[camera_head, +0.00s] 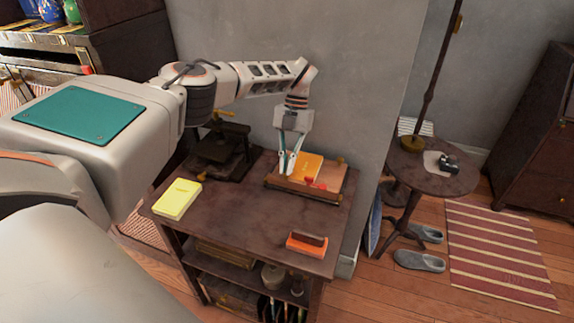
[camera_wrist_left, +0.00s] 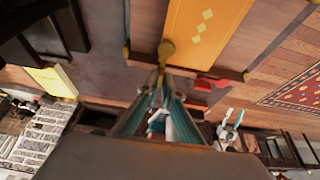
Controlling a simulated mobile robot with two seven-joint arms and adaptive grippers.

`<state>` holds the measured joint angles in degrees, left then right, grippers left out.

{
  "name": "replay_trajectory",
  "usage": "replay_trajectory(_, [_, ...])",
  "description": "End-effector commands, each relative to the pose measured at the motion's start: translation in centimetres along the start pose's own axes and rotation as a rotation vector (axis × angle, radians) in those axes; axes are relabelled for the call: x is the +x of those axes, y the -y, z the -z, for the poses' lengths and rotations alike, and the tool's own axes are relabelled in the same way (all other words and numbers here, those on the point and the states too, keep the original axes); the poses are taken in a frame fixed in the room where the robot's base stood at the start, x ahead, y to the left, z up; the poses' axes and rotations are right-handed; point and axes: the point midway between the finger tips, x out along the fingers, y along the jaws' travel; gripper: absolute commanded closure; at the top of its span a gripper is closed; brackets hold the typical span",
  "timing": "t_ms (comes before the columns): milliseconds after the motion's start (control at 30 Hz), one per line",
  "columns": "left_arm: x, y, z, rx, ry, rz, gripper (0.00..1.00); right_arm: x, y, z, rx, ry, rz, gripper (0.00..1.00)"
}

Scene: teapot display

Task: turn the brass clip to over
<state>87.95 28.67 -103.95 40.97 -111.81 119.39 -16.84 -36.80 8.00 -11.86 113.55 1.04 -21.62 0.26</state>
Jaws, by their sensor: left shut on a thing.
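My left gripper (camera_head: 288,165) reaches down to the near left part of a wooden board or tray (camera_head: 333,177) on the dark table. In the left wrist view its two fingers (camera_wrist_left: 160,82) close together on a small brass clip (camera_wrist_left: 166,49) at the edge of an orange, gold-patterned booklet (camera_wrist_left: 205,30). The booklet also shows in the head view (camera_head: 307,165), lying on the board. The fingers hide the lower end of the clip. In the head view the held clip cannot be made out. My right gripper is not in view.
A dark press (camera_head: 222,145) stands behind left, a yellow block (camera_head: 177,198) at the left edge, and an orange-and-brown block (camera_head: 307,243) at the front right. The table middle is clear. A grey wall rises behind.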

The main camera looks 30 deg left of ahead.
Motion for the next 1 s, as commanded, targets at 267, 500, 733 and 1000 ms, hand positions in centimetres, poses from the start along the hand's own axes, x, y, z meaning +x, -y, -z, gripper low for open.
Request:
replay_trajectory(267, [0.1,0.0,0.0,0.001,-0.001,0.0,0.78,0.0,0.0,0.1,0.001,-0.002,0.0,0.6])
replay_trajectory(500, [0.0,0.0,0.0,0.0,0.0,0.0,0.78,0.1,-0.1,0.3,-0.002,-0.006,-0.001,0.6])
replay_trajectory(733, [-1.9,0.0,0.7,0.001,0.004,0.001,0.78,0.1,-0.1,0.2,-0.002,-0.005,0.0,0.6])
replay_trajectory(1000, [-6.5,0.0,2.6,0.0,0.002,0.0,0.78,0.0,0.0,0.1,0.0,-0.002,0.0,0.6])
